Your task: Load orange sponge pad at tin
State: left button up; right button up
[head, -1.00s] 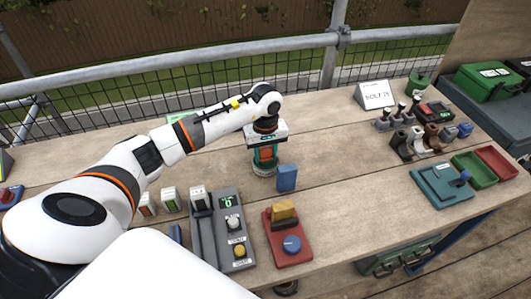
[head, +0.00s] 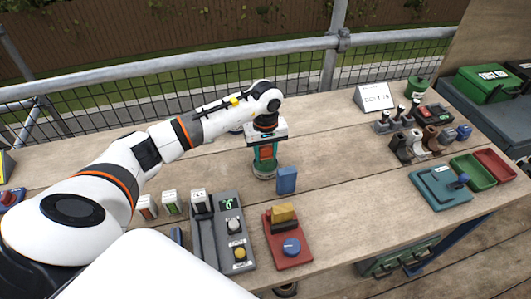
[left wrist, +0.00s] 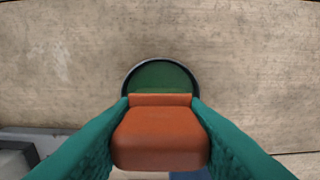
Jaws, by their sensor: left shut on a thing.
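My left gripper (head: 265,154) points straight down over the bench, its teal fingers shut on the orange sponge pad (left wrist: 160,138). The pad also shows as a reddish-orange strip between the fingers in the head view (head: 266,152). The round tin (head: 263,173) stands directly beneath the fingertips. In the left wrist view the tin (left wrist: 160,76) shows a green inside and a dark rim, with its near part hidden behind the pad. I cannot tell whether the pad touches the tin. My right gripper is not in view.
A blue block (head: 286,180) stands close to the right of the tin. Nearer are a red base with a blue knob (head: 291,246) and a grey control panel (head: 236,250). A teal box (head: 440,186) and small trays lie to the right. Bench between is clear.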

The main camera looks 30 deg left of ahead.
aim_at(265, 146)
pick_arm(q)
jog(key=shift+r+p, duration=1.15)
jog(key=shift+r, duration=1.4)
